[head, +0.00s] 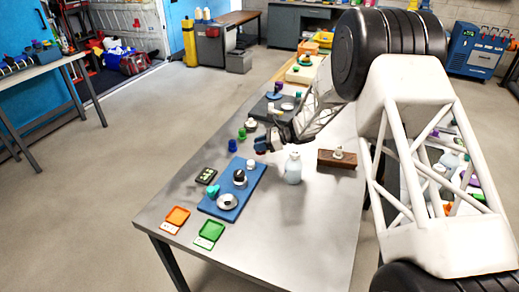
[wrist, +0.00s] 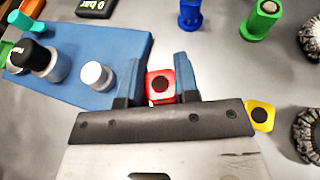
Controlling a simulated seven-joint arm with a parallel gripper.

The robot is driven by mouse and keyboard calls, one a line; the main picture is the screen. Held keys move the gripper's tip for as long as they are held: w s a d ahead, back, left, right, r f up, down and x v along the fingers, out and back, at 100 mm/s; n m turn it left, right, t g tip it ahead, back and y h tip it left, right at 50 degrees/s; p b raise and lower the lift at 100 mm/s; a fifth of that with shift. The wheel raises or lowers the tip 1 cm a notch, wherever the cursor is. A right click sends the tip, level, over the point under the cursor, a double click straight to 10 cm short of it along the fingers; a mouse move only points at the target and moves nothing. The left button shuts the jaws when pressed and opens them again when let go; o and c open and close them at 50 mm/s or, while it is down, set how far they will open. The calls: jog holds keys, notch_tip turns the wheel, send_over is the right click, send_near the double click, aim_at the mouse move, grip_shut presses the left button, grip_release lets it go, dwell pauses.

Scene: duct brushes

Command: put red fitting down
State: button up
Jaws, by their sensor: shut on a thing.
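The red fitting (wrist: 160,87) is a small red block with a dark round opening in its face. In the wrist view it sits between the two blue fingers of my gripper (wrist: 158,75), which is shut on it. In the head view my gripper (head: 264,145) is beyond the far end of the blue board (head: 217,207), over the grey table. The fitting is hardly visible there. I cannot tell whether its underside touches the table.
A blue fitting (wrist: 190,15) and a green fitting (wrist: 262,20) stand ahead. A yellow fitting (wrist: 262,115) is close on the right. A white cylinder (wrist: 96,75) stands on the board at left. A pale bottle (head: 293,168) and brown block (head: 337,158) stand nearby.

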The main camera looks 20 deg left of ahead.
jog(key=shift+f, duration=1.15)
jog(key=shift+f, duration=0.15)
jog(key=o, duration=1)
jog(key=shift+c, duration=0.2)
jog(key=v, duration=1.2)
